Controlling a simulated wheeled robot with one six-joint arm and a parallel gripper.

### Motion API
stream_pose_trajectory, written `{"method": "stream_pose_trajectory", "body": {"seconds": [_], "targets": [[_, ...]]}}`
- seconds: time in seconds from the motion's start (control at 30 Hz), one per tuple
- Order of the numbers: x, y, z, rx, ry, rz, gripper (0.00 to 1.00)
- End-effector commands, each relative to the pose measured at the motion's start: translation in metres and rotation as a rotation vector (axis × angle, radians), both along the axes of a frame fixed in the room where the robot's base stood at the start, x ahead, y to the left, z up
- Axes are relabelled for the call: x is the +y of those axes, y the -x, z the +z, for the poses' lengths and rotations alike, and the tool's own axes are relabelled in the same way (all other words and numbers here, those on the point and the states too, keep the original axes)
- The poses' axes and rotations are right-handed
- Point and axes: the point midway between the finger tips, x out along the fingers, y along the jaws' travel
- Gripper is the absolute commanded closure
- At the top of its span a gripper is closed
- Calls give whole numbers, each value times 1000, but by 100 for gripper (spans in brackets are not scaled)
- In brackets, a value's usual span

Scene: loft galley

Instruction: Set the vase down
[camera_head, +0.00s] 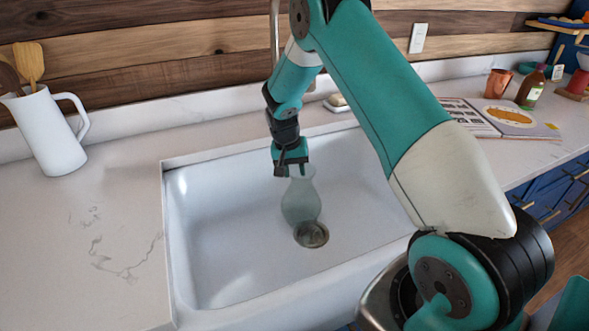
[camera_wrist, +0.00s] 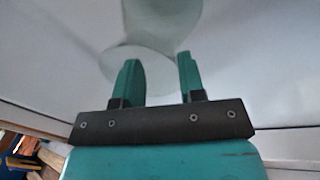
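The vase (camera_head: 300,202) is pale green, translucent and roughly upright in the white sink, with its lower end close to the drain. My gripper (camera_head: 291,170) is at its top from above, and the fingers appear shut on its narrow neck. In the wrist view the two teal fingers (camera_wrist: 160,72) stand apart with the vase's neck between their tips, and the rounded body of the vase (camera_wrist: 160,18) runs off the top edge. I cannot tell whether its base touches the sink floor.
The sink (camera_head: 225,255) has a round metal drain (camera_head: 311,234) and is otherwise bare. A white pitcher with wooden utensils (camera_head: 50,130) stands on the left counter. An open book (camera_head: 475,117), a copper cup (camera_head: 498,83) and a bottle (camera_head: 531,88) are at right. The left counter's front is clear.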

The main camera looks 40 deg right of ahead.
Motion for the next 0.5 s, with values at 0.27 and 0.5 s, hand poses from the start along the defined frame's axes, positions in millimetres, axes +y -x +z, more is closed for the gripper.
{"method": "stream_pose_trajectory", "body": {"seconds": [0.27,0.5], "targets": [[1,0,19,-2,0,0,64],[9,-2,60,-3,1,0,64]]}}
